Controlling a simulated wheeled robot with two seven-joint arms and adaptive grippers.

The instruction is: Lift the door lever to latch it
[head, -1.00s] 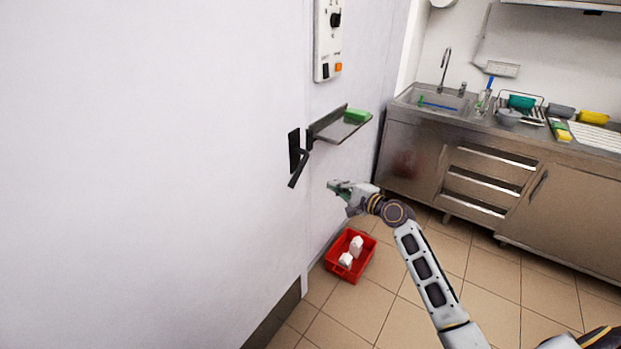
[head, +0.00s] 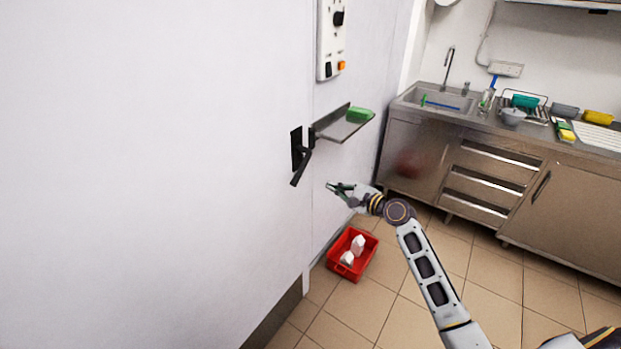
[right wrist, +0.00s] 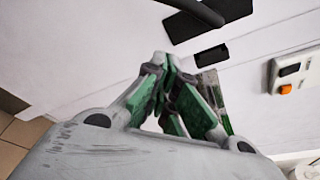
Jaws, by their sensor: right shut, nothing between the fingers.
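The black door lever (head: 300,166) hangs down at a slant from its dark plate (head: 296,149) on the white door (head: 150,170). In the right wrist view the lever (right wrist: 205,12) shows at the top edge, only in part. My right gripper (head: 329,186) is to the right of the lever and a little below its tip, apart from it. Its green-padded fingers (right wrist: 168,62) come together at the tips in the right wrist view, with nothing between them. My left gripper is in neither view.
A metal shelf (head: 345,127) with a green item (head: 360,114) sticks out right of the lever. A control box (head: 331,40) is above it. A red crate (head: 333,262) with white items stands on the floor below. A steel sink counter (head: 470,150) is at the right.

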